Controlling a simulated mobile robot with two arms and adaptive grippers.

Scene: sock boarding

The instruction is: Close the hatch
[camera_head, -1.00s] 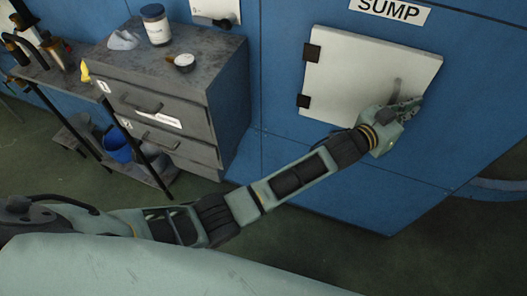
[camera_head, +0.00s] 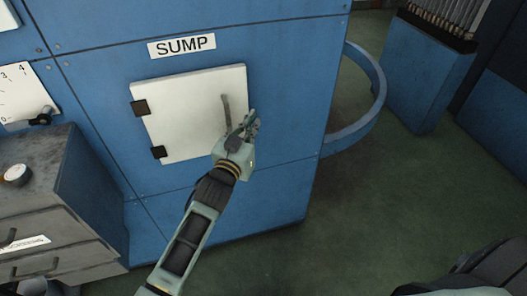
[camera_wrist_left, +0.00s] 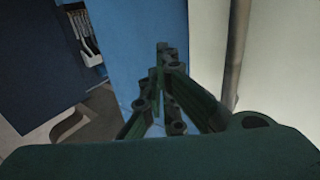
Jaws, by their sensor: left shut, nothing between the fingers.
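The white square hatch (camera_head: 185,115) is on the blue cabinet front below the SUMP sign (camera_head: 181,46). Two dark hinges (camera_head: 140,108) are on its left edge, and a grey upright bar handle (camera_head: 227,112) is near its right edge. The hatch looks nearly flat to the front; I cannot tell if a gap remains. My left gripper (camera_head: 250,124) is shut and empty at the hatch's lower right edge, right of the handle. In the left wrist view its fingers (camera_wrist_left: 165,58) come together beside the handle (camera_wrist_left: 235,50) and pale hatch (camera_wrist_left: 285,75); contact is unclear.
A grey drawer unit (camera_head: 84,190) stands at the left, with a small round white-topped thing (camera_head: 16,174) on it. A curved blue rail (camera_head: 366,100) sticks out right of the cabinet (camera_head: 285,90). Green floor (camera_head: 400,195) is open at the right.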

